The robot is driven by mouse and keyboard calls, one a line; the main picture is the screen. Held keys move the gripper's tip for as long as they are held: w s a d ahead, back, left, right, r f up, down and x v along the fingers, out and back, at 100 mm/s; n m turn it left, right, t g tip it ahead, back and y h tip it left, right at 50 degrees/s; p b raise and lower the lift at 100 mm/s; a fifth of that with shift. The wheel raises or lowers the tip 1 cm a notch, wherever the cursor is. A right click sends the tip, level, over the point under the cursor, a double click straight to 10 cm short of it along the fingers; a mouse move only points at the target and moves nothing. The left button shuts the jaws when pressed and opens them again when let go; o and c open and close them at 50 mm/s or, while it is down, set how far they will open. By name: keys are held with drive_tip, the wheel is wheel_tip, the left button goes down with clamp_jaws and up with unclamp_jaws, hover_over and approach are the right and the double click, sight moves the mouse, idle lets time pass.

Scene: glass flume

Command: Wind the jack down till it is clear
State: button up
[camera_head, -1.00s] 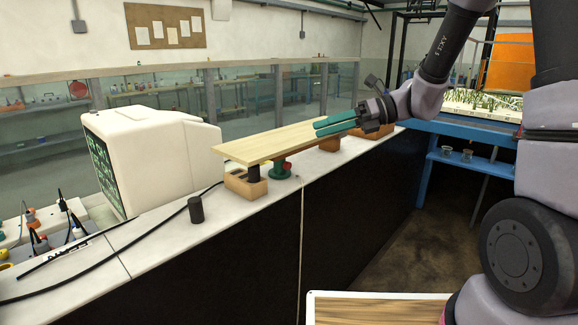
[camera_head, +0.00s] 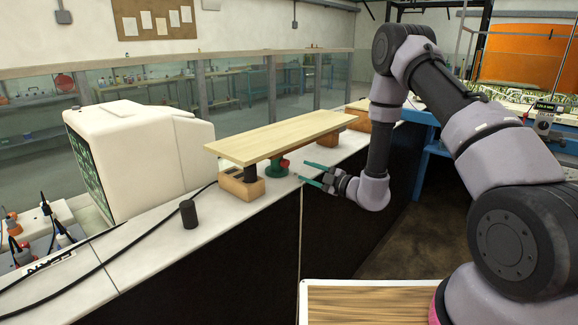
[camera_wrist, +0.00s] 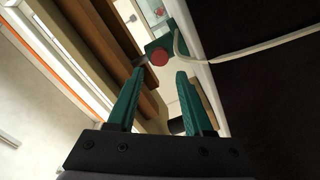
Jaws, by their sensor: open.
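The jack (camera_head: 277,168) is a small green body with a red knob (camera_head: 284,163), standing on the white counter under the wooden board (camera_head: 275,137). Its top is hidden by the board, so I cannot tell whether it touches. The board spans a near wooden block with a dark post (camera_head: 242,186) and a far wooden block (camera_head: 357,141). My gripper (camera_head: 312,173) is open and empty, to the right of the jack at the counter's front edge, fingers pointing at it. In the wrist view the red knob (camera_wrist: 158,57) and green jack body show just beyond the fingertips (camera_wrist: 160,72).
A dark cylinder (camera_head: 189,214) stands on the counter (camera_head: 150,240) at the near left, beside a black cable. A white monitor (camera_head: 150,160) stands behind it. A pale cord (camera_wrist: 250,55) runs near the jack and over the counter edge. The glass flume is behind.

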sight(287, 164)
drive_tip(key=x, duration=0.8)
drive_tip(key=shift+w+a, duration=0.1)
drive_tip(key=shift+a, duration=0.05)
clamp_jaws()
